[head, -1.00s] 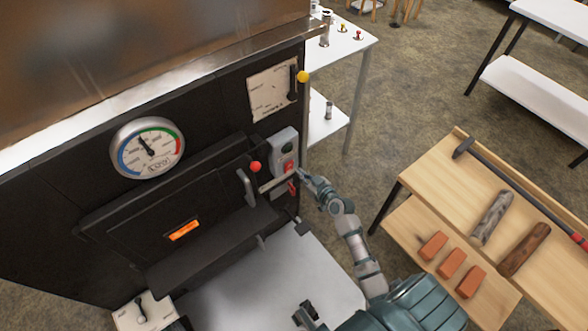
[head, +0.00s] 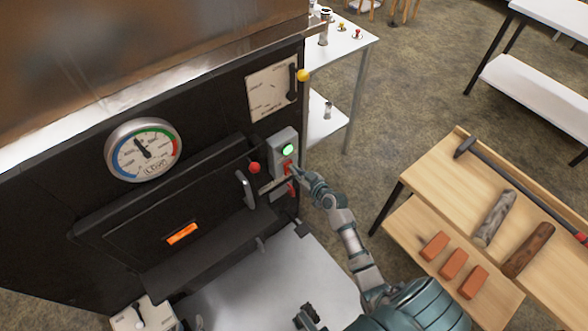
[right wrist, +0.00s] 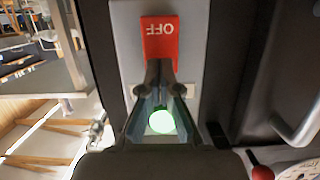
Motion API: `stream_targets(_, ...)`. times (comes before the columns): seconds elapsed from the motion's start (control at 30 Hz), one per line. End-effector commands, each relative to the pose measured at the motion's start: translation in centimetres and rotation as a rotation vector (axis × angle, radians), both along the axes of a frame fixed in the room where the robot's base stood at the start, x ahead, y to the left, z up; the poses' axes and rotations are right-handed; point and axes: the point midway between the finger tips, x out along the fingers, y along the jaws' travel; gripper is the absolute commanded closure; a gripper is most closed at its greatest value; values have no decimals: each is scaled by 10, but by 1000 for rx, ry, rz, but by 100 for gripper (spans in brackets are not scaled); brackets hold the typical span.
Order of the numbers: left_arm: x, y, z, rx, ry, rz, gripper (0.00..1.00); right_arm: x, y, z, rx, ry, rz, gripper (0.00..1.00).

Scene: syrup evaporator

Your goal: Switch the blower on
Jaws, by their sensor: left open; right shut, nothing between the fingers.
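The blower's switch box (head: 278,146) is a grey box on the right end of the dark evaporator front. Its round lamp (head: 288,150) glows bright green, and it also glows in the right wrist view (right wrist: 161,121). Below the lamp in the head view is a red switch (head: 287,167); its visible face reads OFF, upside down, in the right wrist view (right wrist: 160,36). My right gripper (right wrist: 160,70) is shut and empty, its fingertips at the edge of the red switch, seemingly touching it. My left gripper (head: 306,317) is open, low in the head view, away from the box.
A door handle (head: 247,190) and a red knob (head: 254,168) are left of the box. A round gauge (head: 143,150) and a yellow-knobbed lever (head: 303,76) are on the front. A wooden bench (head: 425,190) with bricks and logs stands right.

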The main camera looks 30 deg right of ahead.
Motion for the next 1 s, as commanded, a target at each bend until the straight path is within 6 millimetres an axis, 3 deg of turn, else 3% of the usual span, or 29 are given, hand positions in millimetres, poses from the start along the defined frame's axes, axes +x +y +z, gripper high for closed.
stream_targets(0.43,2,0,15,0,-13,0,55,-57,-4,1,-2,0,1,100)
stream_targets(1.0,2,0,16,1,-13,0,55,-63,-4,1,0,-1,1,100)
